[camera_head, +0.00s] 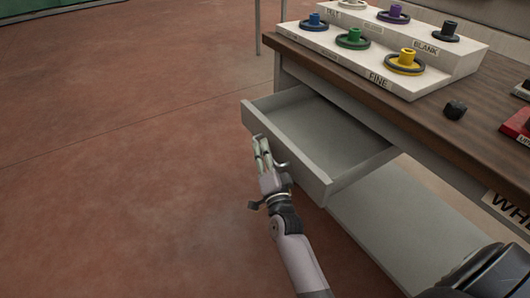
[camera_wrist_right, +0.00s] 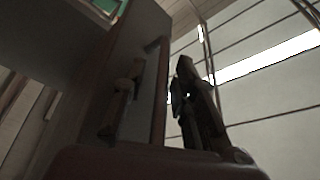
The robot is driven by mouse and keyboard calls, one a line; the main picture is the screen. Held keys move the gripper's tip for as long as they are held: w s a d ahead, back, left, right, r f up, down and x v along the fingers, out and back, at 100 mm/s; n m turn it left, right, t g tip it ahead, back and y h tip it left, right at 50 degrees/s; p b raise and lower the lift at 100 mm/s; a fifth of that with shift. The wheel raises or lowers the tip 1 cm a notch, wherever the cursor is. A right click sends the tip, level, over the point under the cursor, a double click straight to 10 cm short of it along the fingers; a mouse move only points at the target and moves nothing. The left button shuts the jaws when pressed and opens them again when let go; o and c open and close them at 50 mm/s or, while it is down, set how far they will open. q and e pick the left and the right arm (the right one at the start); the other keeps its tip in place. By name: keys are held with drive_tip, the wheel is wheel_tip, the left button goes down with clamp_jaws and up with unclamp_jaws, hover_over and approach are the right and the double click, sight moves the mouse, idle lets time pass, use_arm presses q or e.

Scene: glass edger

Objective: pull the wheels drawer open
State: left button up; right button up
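A grey drawer (camera_head: 328,188) is pulled out from under the workbench, and its inside is empty. A sign starting "WHE" (camera_head: 508,207), cut off by the picture edge, is on the bench front to the right of the drawer. My right gripper (camera_head: 262,152) is at the outer face of the drawer front, around its middle. In the right wrist view its two fingers (camera_wrist_right: 157,100) stand apart, with the drawer panel (camera_wrist_right: 138,55) close by. I cannot tell whether they touch the handle. My left gripper is not in view.
A wooden bench top (camera_head: 400,112) carries a white stepped rack (camera_head: 425,82) with several coloured wheels. A small black knob (camera_head: 455,109) and a red block (camera_head: 518,126) lie near it. A grey lower surface (camera_head: 400,225) lies under the bench. Red floor to the left is clear.

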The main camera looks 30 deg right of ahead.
drive_tip(key=shift+s, duration=0.1)
drive_tip(key=v, duration=1.1)
drive_tip(key=shift+s+a, duration=0.15)
drive_tip(key=shift+s, duration=0.25)
